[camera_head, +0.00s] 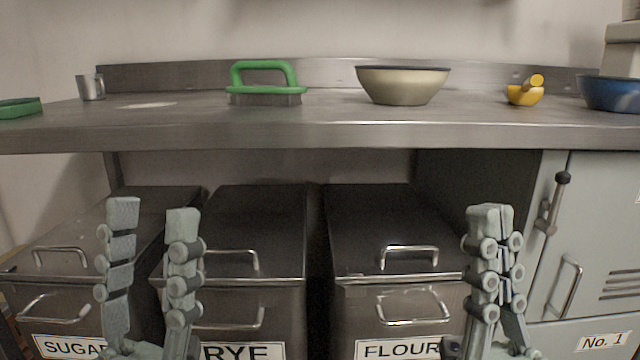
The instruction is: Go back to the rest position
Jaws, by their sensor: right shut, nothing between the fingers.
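My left gripper (153,215) is open and empty, with its two fingers pointing up and a clear gap between them. It shows in front of the sugar and rye bins, below the counter's front edge. My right gripper (490,211) is shut and empty, with its fingers together and pointing up. It shows in front of the right side of the flour bin. Both grippers touch nothing that I can see.
A steel counter (330,137) spans the view. On it stand a metal cup (91,87), a green-handled brush (264,84), a beige bowl (403,86), a small yellow item (524,93) and a blue bowl (611,94). Below are bins (250,210) and a grey locker (600,220).

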